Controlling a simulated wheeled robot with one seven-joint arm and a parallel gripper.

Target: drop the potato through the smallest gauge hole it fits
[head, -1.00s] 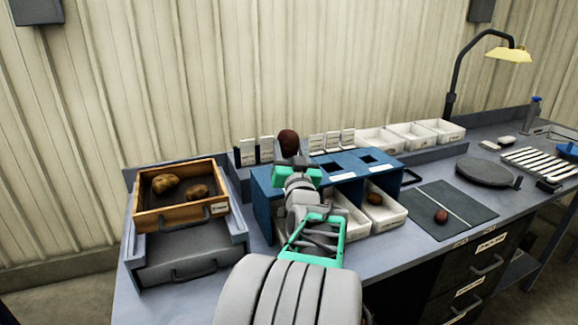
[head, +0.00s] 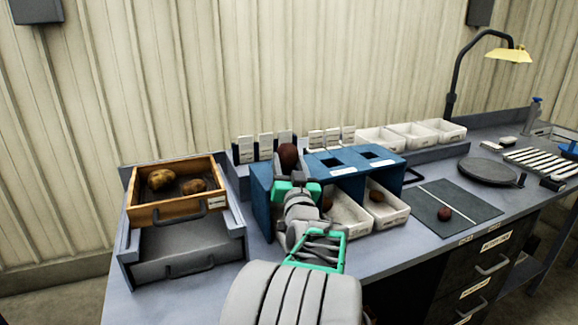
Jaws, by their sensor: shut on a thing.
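A dark reddish-brown potato (head: 288,157) stands upright at the tip of my gripper (head: 290,172), which is shut on it. It is over the left part of the blue gauge stand (head: 261,200). Two square holes show in the stand's top, a middle one (head: 331,162) and a right one (head: 367,155). The left part of the top is hidden behind my gripper and arm. White bins (head: 392,212) stand under the stand, with a potato (head: 376,196) in the right one and part of another potato (head: 327,204) beside my arm.
A wooden drawer tray (head: 136,215) at the left holds two potatoes (head: 161,180).

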